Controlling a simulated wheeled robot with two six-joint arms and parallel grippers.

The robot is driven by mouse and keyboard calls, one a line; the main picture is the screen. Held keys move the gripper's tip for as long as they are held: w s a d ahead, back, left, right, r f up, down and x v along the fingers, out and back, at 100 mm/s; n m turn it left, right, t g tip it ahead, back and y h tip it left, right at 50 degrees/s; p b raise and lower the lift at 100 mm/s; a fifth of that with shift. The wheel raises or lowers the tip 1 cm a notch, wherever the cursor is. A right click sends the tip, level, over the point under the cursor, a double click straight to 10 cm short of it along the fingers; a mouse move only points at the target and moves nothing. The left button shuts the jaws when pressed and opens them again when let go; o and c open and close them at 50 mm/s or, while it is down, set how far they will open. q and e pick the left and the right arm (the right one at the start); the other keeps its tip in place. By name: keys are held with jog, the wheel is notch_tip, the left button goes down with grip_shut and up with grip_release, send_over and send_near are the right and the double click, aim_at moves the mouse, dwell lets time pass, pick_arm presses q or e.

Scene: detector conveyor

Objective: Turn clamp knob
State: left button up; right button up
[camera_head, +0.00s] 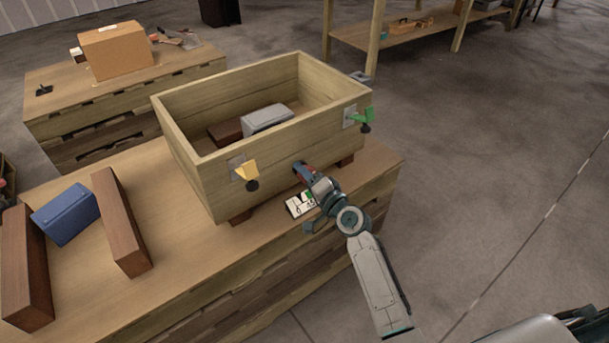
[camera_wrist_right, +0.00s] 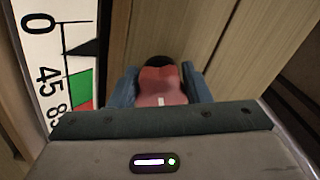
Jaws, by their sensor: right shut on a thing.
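The red clamp knob (camera_wrist_right: 160,86) is on the front face of an open wooden crate (camera_head: 205,185). My right gripper (camera_head: 306,174) reaches it from the lower right. In the right wrist view its two blue fingers (camera_wrist_right: 162,92) stand on either side of the knob and are shut on it. A white dial card (camera_head: 301,205) lies below the knob. In the wrist view the card (camera_wrist_right: 45,60) shows 0, 45 and a partly hidden number, with a green and a red zone. A black pointer (camera_wrist_right: 84,48) lies between 0 and 45. My left gripper is out of view.
A grey block (camera_head: 267,118) lies inside. Brown blocks (camera_head: 121,222) and a blue box (camera_head: 66,214) stand on the table's left part.

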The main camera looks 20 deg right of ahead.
jog(key=o, duration=1)
jog(key=shift+s, duration=0.1)
jog(key=v, duration=1)
jog(key=shift+s, duration=0.3)
jog(key=shift+d, duration=0.15)
